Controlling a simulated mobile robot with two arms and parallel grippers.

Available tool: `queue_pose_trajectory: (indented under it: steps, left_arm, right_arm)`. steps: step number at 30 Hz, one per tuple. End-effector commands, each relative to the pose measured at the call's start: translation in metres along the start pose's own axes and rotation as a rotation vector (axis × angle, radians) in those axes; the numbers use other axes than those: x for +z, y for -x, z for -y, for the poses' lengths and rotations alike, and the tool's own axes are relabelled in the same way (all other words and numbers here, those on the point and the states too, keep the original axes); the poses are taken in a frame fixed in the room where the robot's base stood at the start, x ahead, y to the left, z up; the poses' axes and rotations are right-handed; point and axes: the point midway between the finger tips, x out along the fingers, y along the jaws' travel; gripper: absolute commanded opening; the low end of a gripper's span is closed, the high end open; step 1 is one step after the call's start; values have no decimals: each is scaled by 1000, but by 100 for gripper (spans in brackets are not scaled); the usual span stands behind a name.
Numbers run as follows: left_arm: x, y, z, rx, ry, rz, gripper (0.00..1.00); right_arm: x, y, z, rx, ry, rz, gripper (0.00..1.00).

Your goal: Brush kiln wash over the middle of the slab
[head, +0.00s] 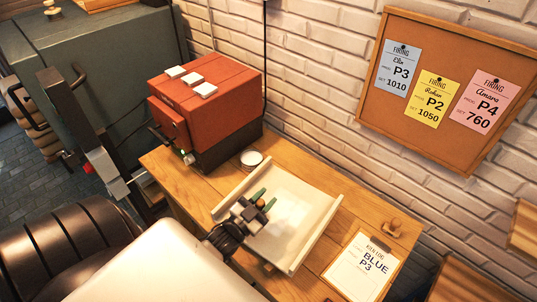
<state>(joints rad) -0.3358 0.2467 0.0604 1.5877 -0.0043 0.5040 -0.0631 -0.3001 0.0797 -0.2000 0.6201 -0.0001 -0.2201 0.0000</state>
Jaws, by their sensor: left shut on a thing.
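My left gripper (263,200) has green fingertips and is over the left part of a cream slab (308,208). It is shut on a small brownish thing, likely the brush handle (260,203). Bristles are not visible, and I cannot tell whether the brush touches the slab. The slab lies on the wooden table between two raised pale side rails. Its lower left part is hidden by the gripper and my arm. A small round pot with a whitish top (251,160), perhaps the kiln wash, stands just behind the slab. My right gripper is not in view.
A red kiln (211,103) with white blocks on top stands at the table's back left. A corkboard (437,50) with firing cards hangs behind.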

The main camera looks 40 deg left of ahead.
Motion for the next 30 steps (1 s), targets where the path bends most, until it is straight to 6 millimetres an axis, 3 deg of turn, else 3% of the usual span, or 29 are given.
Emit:
queue_pose_trajectory:
  steps: [13, 30]
  left_arm:
    - [-6, 31, -2, 0, 1, 1, 6]
    - [-1, 25, 13, 0, 0, -3, 6]
  right_arm:
    - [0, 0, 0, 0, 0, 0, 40]
    - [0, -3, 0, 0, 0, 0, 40]
